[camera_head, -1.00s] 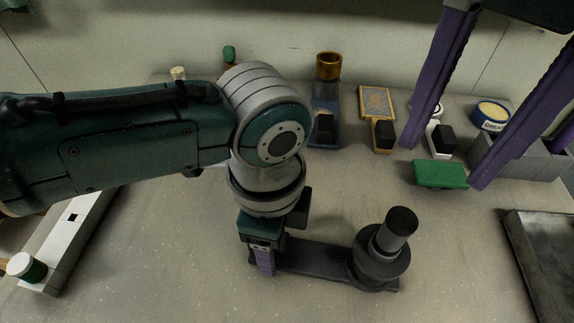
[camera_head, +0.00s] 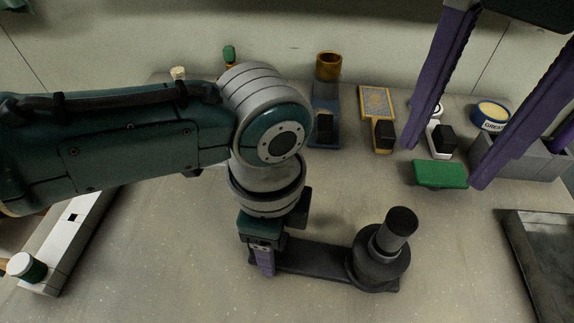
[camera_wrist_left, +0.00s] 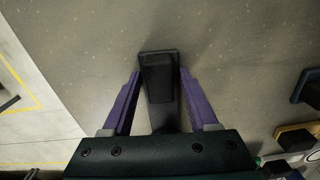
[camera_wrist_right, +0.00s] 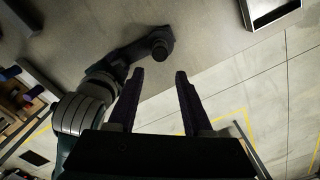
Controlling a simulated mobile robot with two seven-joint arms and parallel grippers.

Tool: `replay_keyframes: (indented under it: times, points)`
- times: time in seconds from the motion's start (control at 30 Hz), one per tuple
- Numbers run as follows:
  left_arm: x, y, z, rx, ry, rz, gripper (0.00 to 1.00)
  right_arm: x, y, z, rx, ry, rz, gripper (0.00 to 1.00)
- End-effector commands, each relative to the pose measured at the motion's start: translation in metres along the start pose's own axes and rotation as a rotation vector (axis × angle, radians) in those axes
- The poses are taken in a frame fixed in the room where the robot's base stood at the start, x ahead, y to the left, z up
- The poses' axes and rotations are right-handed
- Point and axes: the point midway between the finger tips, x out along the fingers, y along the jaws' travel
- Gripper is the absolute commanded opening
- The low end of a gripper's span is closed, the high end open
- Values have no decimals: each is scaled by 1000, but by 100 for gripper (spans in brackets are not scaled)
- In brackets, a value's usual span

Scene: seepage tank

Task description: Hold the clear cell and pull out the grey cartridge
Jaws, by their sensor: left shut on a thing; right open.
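A dark grey long-handled piece with a round collar (camera_head: 362,272) lies on the bench; I take it for the cell, though it looks dark rather than clear. A grey cylinder with a black top (camera_head: 397,230), which I take for the cartridge, stands tilted up out of the collar. My left gripper (camera_head: 264,262) is shut on the handle's left end; the left wrist view shows the handle (camera_wrist_left: 160,85) between the purple fingers. My right gripper (camera_head: 443,165) is open and empty, high above the bench's right side. The cylinder's top also shows in the right wrist view (camera_wrist_right: 160,48).
A metal tray (camera_head: 545,262) lies at right, a white rail (camera_head: 70,240) at left.

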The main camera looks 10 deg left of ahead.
Motion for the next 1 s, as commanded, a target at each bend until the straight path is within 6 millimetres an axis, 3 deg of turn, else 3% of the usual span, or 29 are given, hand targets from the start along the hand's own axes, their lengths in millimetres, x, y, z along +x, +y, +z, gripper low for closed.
replay_keyframes:
  times: [0.1,0.3,0.43,0.8,1.0]
  points:
    - [0,0,0,0,0,0,0,0,0,0,0,0,0,51]
    - [0,0,0,0,0,0,0,0,0,0,1,0,0,72]
    - [0,0,0,0,0,0,0,2,2,-3,58,3,4,72]
    - [0,0,0,0,0,-1,0,13,3,-3,675,5,6,72]
    - [0,0,0,0,0,0,0,23,-1,0,802,1,-4,72]
